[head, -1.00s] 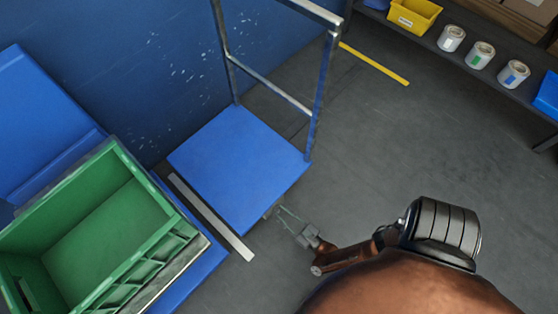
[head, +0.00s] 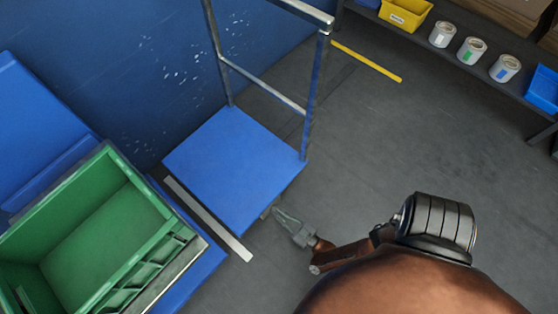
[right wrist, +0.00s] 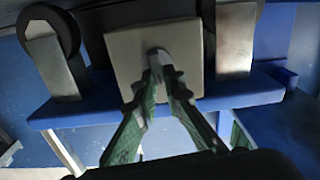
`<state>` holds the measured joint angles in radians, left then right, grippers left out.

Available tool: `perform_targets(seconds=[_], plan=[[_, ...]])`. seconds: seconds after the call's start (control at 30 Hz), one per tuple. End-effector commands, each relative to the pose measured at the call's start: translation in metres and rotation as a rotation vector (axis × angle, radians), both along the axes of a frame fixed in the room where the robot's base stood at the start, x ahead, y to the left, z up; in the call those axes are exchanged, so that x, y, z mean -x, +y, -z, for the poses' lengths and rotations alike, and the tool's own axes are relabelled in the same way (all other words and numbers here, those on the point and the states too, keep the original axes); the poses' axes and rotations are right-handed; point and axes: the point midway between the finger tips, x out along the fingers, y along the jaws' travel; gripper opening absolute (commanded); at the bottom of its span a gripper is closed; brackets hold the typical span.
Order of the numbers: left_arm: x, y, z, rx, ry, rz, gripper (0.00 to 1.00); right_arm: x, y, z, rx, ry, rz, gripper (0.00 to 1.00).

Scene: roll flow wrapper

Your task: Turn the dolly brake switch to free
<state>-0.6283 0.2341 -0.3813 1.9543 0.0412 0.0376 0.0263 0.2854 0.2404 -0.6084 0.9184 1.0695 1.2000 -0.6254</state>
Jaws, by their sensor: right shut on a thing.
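The dolly (head: 235,165) has a blue platform and a metal push handle (head: 265,88). In the right wrist view its brake switch is a small dark knob (right wrist: 156,52) on a square beige plate (right wrist: 125,60) under the platform edge. My right gripper (head: 276,212) reaches the dolly's near edge low down. In the right wrist view its green fingers (right wrist: 160,64) are close together on the knob, hiding much of it. The knob's exact angle and any marking cannot be told. My left gripper is not in view.
A wheel (right wrist: 48,35) and metal brackets flank the plate. A green crate (head: 100,220) stands to the left on a blue surface, beside a pale floor strip (head: 208,218). A shelf with cans (head: 473,50) and a yellow bin (head: 405,14) is at upper right. Floor right of the dolly is clear.

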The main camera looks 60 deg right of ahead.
Motion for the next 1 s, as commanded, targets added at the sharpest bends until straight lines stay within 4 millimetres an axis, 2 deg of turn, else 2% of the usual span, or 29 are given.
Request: perform_targets(seconds=[0.4, 0.77, 0.8, 1.0], plan=[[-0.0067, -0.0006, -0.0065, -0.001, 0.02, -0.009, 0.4, 0.0012, 0.0044, 0.0026, 0.384, 0.097, 0.004, 0.0], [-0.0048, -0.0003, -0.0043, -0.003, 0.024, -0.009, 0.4, 0.0014, 0.0044, 0.003, 0.414, 0.103, 0.002, 0.0], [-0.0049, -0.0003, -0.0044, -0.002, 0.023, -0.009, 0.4, 0.0014, 0.0044, 0.003, 0.413, 0.103, 0.002, 0.11], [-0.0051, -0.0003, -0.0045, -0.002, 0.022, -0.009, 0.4, 0.0005, 0.0046, 0.0026, 0.413, 0.102, 0.002, 0.25]])
